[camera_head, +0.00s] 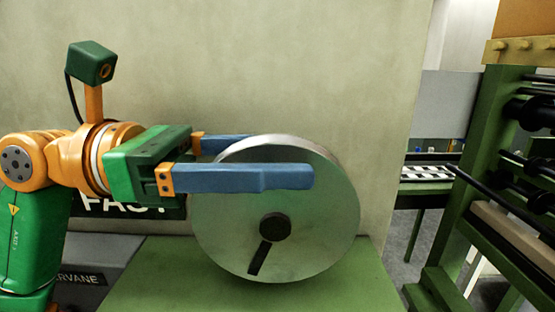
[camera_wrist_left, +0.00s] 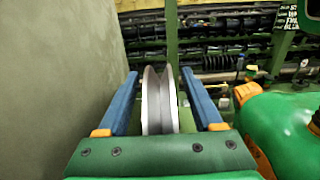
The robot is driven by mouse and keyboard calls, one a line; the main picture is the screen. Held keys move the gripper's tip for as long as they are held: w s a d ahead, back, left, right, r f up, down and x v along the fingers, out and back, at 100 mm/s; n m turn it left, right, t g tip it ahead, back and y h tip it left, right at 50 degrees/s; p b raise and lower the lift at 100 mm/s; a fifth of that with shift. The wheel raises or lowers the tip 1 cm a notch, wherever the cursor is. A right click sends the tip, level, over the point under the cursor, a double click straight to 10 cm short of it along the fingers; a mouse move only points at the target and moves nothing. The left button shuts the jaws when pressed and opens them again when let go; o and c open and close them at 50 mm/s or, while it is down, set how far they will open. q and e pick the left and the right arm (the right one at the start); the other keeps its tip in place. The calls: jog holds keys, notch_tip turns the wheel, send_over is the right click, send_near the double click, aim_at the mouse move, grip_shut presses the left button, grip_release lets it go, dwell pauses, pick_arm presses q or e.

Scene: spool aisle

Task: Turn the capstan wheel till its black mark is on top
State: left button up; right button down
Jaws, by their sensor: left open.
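The capstan wheel (camera_head: 318,225) is a silver metal disc with a dark hub at its middle, standing upright above a green surface. Its black mark (camera_head: 259,257) runs from near the hub down and slightly left, so it is at the lower side. My left gripper (camera_head: 280,160) is open, with one blue finger in front of the wheel's upper part and the other behind its top edge. In the left wrist view the wheel rim (camera_wrist_left: 160,100) stands between the two fingers, with a gap visible on each side. My right gripper is not in view.
The green surface (camera_head: 150,275) lies under the wheel, and a pale wall (camera_head: 300,70) stands close behind it. A green rack with black rollers (camera_head: 535,145) stands at the right. A dark sign (camera_head: 130,207) is partly hidden behind my left arm.

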pick_arm(q)
jog(key=shift+d, duration=0.2)
jog(key=shift+a, duration=0.15)
grip_shut()
dwell(1.2)
